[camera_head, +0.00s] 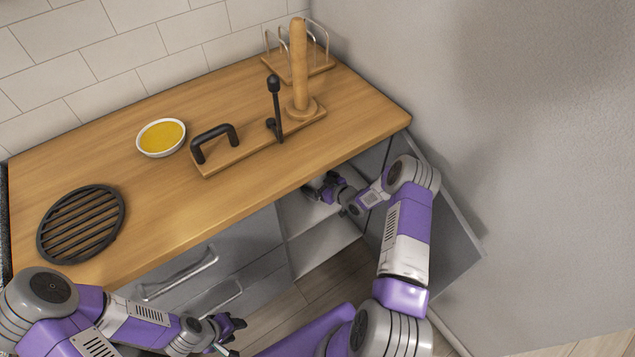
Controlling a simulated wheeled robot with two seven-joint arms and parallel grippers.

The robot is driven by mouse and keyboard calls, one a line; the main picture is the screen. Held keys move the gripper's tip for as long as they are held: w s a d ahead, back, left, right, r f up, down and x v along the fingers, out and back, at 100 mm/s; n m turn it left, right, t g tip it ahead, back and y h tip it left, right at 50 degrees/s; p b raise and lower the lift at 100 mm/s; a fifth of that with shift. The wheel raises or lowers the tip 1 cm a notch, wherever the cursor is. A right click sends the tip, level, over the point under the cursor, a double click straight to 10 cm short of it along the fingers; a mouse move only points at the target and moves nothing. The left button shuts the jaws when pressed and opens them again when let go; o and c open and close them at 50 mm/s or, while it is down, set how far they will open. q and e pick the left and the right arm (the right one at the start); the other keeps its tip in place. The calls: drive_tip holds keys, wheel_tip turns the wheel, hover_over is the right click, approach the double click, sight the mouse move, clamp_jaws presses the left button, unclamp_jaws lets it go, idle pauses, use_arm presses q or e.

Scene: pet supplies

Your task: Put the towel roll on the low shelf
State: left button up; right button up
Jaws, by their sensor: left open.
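No paper towel roll is plainly visible. A bare wooden post (299,70) stands upright on the wooden holder board (247,146) on the counter. An open cabinet under the counter's right end shows a pale shelf (325,241) inside. My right gripper (322,188) reaches into the upper part of this opening, just below the counter edge. Its fingers are dark and partly hidden, and I cannot tell whether they hold anything. My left gripper (232,329) is open and seems empty, low in front of the drawers.
The wooden counter (150,210) holds a bowl of yellow food (162,137), a round black trivet (80,224), a black handle (214,140) and a wire rack (298,58). An open cabinet door (445,215) stands right of my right arm. Drawers (215,275) lie left of the opening.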

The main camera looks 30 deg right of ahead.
drive_tip(key=shift+r, duration=0.2)
drive_tip(key=p+v, duration=0.3)
drive_tip(key=v, duration=0.9)
drive_tip(key=shift+p, duration=0.35)
drive_tip(key=shift+a, duration=0.1)
